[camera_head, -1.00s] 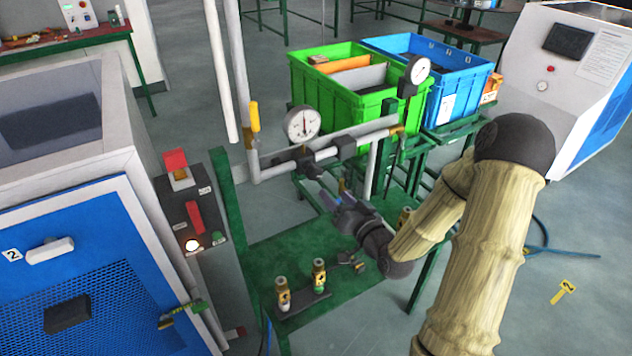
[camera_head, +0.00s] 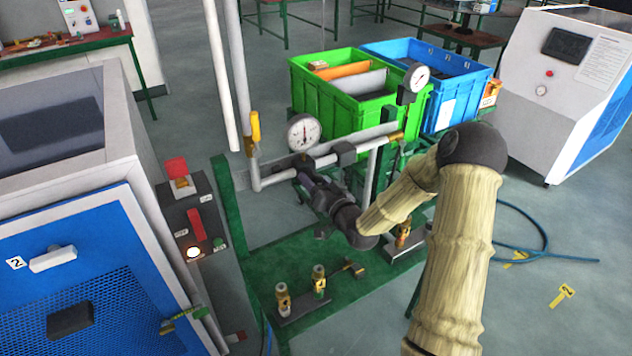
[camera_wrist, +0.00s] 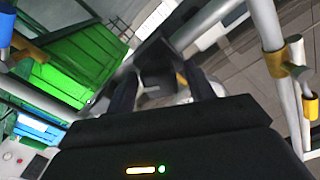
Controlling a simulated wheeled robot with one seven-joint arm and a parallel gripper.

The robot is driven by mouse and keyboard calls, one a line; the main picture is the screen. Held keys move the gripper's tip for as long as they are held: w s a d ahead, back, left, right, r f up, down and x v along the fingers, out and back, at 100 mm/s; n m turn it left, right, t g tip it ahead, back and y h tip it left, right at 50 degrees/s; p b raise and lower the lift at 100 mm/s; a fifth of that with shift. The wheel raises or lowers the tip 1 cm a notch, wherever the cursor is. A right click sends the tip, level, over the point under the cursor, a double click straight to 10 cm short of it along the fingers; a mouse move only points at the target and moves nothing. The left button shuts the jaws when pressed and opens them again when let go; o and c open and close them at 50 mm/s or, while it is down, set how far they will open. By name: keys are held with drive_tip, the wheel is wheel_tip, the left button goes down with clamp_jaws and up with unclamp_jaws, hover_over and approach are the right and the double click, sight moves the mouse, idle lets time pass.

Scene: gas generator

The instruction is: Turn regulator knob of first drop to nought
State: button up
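A white round gauge (camera_head: 303,132) with a red needle stands on the grey pipe of the first drop. The dark regulator body and its knob (camera_head: 303,161) sit just below it, and my gripper partly hides them. My gripper (camera_head: 308,178) reaches up to the regulator from below. In the wrist view two dark fingers stand apart, with a dark block (camera_wrist: 157,79), apparently the regulator knob, between or just beyond their tips. I cannot tell whether the fingers touch it. The knob's angle and the needle's exact reading are too small to tell.
A second gauge (camera_head: 417,77) stands on the pipe farther right. A yellow valve handle (camera_head: 255,126) is on the left pipe. Brass fittings (camera_head: 319,280) stand on the green table (camera_head: 345,300) below. Green (camera_head: 318,97) and blue (camera_head: 478,84) crates are behind.

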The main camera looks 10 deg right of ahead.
drive_tip(key=c, duration=0.8)
